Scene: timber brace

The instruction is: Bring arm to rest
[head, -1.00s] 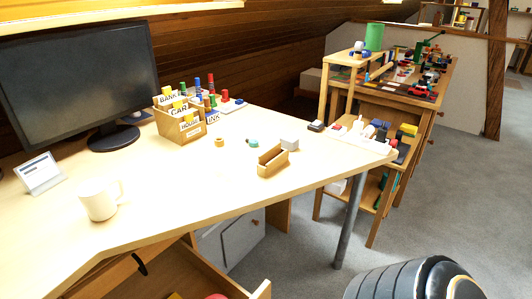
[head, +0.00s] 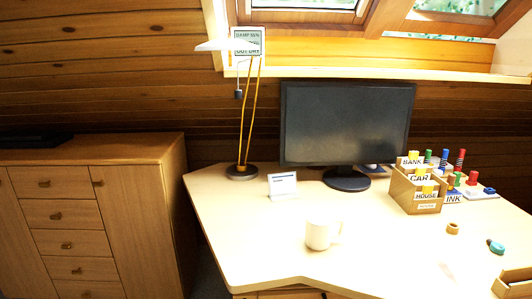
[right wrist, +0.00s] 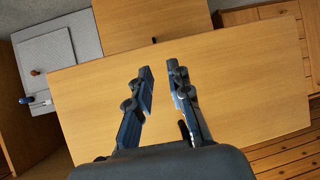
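My right gripper (right wrist: 160,72) shows in the right wrist view. Its two dark fingers stand apart with nothing between them, so it is open. Behind the fingers is a broad, plain wooden panel (right wrist: 240,85); how far away it is I cannot tell. My left gripper is in neither view, and no arm of mine shows in the head view.
In the head view the desk (head: 240,240) holds a monitor (head: 345,125), a white mug (head: 322,234), a lamp (head: 243,170), a small sign (head: 283,185) and a labelled wooden sorter (head: 415,190). A wooden cabinet (head: 100,220) stands at left.

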